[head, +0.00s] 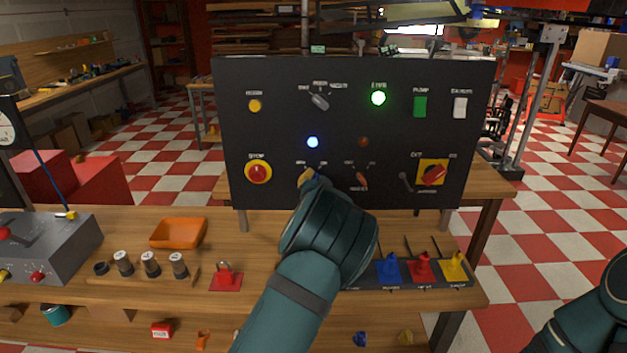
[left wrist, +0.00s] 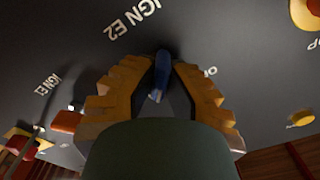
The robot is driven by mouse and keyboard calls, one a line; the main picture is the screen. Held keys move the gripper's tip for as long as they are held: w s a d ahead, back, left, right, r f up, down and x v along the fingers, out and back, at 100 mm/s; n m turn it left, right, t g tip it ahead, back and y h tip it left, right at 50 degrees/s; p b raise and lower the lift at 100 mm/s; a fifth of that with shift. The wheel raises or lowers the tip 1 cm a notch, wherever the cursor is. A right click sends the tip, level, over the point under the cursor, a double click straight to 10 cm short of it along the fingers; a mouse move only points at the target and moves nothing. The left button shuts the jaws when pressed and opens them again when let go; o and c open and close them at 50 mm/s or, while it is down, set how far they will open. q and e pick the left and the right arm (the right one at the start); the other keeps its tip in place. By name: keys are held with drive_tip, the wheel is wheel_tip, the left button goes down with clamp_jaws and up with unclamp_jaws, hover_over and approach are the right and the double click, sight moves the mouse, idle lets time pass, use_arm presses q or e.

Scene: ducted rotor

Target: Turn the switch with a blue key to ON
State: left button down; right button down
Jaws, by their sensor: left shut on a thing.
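The black control panel (head: 340,80) stands upright on the bench. My left gripper (left wrist: 160,72) is at the lower middle of the panel, with its yellow fingers shut on the blue key (left wrist: 158,76). The key stands out from the panel face, beside a label reading "IGN E2". In the head view my left gripper (head: 309,177) and wrist cover most of this switch, and its position mark cannot be read. A lamp above it (head: 312,142) glows blue. My right gripper is out of view.
A red-handled switch (head: 362,180) sits just right of my gripper, under a dark lamp (head: 363,141). A red stop button (head: 258,173) is to the left. A rack with blue, red and yellow pieces (head: 422,268) lies on the bench. An orange tray (head: 178,233) stands left.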

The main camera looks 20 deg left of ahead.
use_arm(q)
drive_tip(key=shift+r, duration=0.1)
drive_tip(key=c, duration=1)
unclamp_jaws()
drive_tip(key=v, duration=1.2)
